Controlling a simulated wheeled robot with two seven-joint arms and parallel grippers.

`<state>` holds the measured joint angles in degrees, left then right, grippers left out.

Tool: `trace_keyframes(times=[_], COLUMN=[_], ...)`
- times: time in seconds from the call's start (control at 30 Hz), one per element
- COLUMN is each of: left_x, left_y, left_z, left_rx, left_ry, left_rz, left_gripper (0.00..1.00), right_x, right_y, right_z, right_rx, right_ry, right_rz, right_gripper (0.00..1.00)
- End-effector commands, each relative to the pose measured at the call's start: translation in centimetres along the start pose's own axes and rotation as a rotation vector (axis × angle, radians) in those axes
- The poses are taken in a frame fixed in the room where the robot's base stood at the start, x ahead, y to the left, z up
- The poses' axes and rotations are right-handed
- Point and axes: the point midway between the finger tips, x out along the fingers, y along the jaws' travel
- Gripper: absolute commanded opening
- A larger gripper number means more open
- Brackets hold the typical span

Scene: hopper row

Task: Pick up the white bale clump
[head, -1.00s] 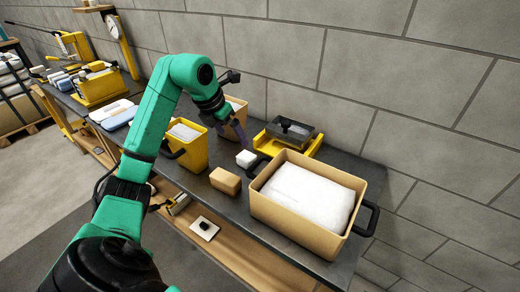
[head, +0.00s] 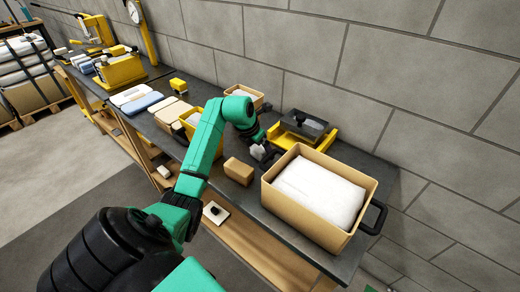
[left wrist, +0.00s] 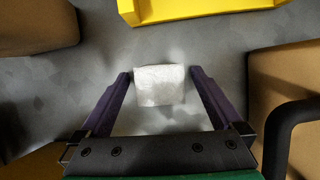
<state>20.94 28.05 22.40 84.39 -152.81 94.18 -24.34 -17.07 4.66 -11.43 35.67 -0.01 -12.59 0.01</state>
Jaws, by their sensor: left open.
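The white bale clump (left wrist: 159,86) is a small, pale, roughly square block on the dark bench top. In the left wrist view it lies between the two purple fingertips of my left gripper (left wrist: 160,72), with a narrow gap visible on each side. My left gripper is open. In the head view the gripper (head: 264,152) is low over the bench, and the clump (head: 257,152) is partly hidden by it. My right gripper is not in view.
A large tan bin (head: 268,207) filled with white material stands close on the right. A tan block (head: 238,171) sits just left of the gripper. A yellow stand with a dark pan (head: 304,124) is behind, near the wall. A yellow bin is left, partly behind my arm.

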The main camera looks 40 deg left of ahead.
Motion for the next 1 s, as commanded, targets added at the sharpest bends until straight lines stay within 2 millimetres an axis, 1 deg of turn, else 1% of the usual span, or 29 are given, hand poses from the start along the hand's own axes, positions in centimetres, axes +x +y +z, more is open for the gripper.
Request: trace_keyframes(times=[0.07, 0.1, 0.17, 0.2, 0.27, 0.3, 0.53, 0.67, 0.77, 0.83, 0.87, 0.97, 1.0], left_x=[0.0, 0.0, 0.0, 0.0, -0.1, -0.1, -0.2, -1.0, -2.5, -4.2, -5.2, -8.8, -10.3], left_y=[0.0, 0.0, 0.0, 0.0, 0.0, 0.0, 0.0, 0.1, 0.2, 0.2, 0.2, 0.3, 0.3], left_z=[0.0, 0.0, 0.0, 0.0, 0.0, 0.0, 0.1, 0.5, 1.1, 1.9, 2.2, 3.7, 4.4], left_rx=[0.0, 0.0, 0.0, 0.0, 0.0, 0.0, 0.0, 0.0, 0.002, 0.002, 0.001, 0.001, 0.0], left_ry=[0.0, 0.0, 0.0, 0.0, -0.001, -0.001, -0.001, -0.004, -0.005, -0.007, -0.007, -0.008, -0.008], left_rz=[0.0, 0.0, 0.0, 0.0, 0.0, 0.0, 0.0, 0.002, 0.004, 0.005, 0.007, 0.009, 0.008], left_gripper=[1.0, 0.85, 0.62, 0.46, 0.23, 0.21, 0.21, 0.21, 0.21, 0.21, 0.21, 0.21, 0.21], right_x=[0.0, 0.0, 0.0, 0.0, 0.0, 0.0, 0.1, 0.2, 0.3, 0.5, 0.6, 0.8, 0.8], right_y=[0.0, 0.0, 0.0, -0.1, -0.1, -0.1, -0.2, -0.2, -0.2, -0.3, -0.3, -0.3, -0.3], right_z=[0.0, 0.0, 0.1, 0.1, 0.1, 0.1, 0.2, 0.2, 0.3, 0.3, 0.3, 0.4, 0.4], right_rx=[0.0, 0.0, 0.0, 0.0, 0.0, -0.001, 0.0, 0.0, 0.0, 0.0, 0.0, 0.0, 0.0], right_ry=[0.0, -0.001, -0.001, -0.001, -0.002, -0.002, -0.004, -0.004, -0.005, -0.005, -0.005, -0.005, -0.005], right_rz=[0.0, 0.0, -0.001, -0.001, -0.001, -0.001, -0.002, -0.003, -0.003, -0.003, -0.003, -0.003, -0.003], right_gripper=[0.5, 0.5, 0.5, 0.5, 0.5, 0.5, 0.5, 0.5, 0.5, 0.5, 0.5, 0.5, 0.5])
